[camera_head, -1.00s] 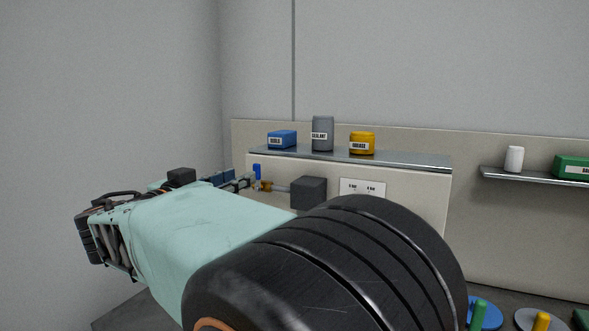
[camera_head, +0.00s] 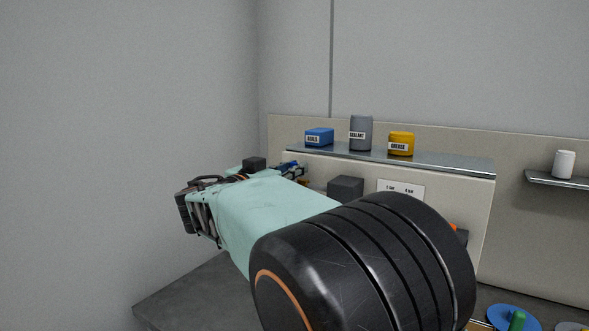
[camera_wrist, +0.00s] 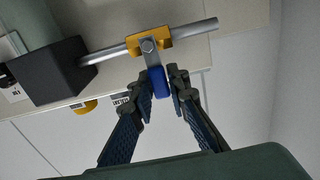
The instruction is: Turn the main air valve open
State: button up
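The main air valve shows in the wrist view as a yellow body (camera_wrist: 151,41) on a grey metal pipe, with a short grey stem and a blue handle (camera_wrist: 157,82). My gripper (camera_wrist: 161,82) is open, with its fingertips on either side of the blue handle. I cannot tell whether either finger touches it. In the head view only a little of the valve's yellow body (camera_head: 304,182) shows.
The pipe (camera_wrist: 200,29) enters a dark box (camera_wrist: 45,72), which also shows in the head view (camera_head: 346,188). A white label plate (camera_head: 402,187) is beside it. Above, a shelf (camera_head: 440,161) holds a blue box (camera_head: 319,137), a grey sealant bottle (camera_head: 361,133) and a yellow grease jar (camera_head: 401,144).

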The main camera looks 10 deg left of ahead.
grip_shut()
jog(key=shift+a+f, duration=0.1)
jog(key=w+a+f+n+b, duration=0.1)
jog(key=a+f+n+b, duration=0.2)
jog(key=n, duration=1.5)
jog(key=shift+w+a+f, duration=0.25)
jog(key=shift+a+f, duration=0.3)
jog(key=shift+f, duration=0.15)
jog(key=o, duration=0.5)
grip_release()
